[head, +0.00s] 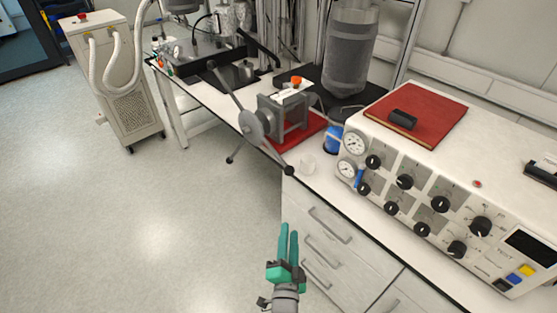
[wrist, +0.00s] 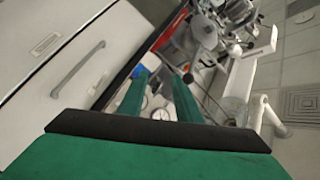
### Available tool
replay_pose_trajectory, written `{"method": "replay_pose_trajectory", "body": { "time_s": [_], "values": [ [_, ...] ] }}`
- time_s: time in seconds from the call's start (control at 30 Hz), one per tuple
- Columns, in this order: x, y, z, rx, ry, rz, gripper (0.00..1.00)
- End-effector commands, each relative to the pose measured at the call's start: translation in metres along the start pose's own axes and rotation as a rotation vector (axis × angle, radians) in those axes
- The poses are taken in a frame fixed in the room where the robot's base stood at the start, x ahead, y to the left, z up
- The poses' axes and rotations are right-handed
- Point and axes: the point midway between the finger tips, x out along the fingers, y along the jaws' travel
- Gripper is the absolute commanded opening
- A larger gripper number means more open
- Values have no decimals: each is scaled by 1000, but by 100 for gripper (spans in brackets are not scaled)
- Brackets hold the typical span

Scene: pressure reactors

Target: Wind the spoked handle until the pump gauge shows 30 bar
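The spoked handle (head: 251,127) is a grey hub with long bars ending in black knobs. It sits on the left side of a grey pump body (head: 290,114) on a red base (head: 312,128) at the bench edge. Two round white gauges, an upper one (head: 354,143) and a lower one (head: 346,169), are on the white console; their readings are too small to tell. I cannot tell which is the pump gauge. My gripper (head: 288,230), with green fingers, is open and empty in front of the drawers, below and apart from the handle. Its fingers also show in the wrist view (wrist: 160,78).
The white console (head: 428,166) with black knobs fills the right of the bench. Drawers (head: 328,237) lie below the bench. A white cabinet (head: 114,85) stands far left. The left floor is clear.

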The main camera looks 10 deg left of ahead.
Motion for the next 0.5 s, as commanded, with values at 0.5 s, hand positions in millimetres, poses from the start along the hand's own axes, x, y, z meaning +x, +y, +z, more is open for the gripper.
{"method": "replay_pose_trajectory", "body": {
  "time_s": [0.5],
  "values": [
    [123, -98, -10, 405, 8, -90, 31]
  ]
}}
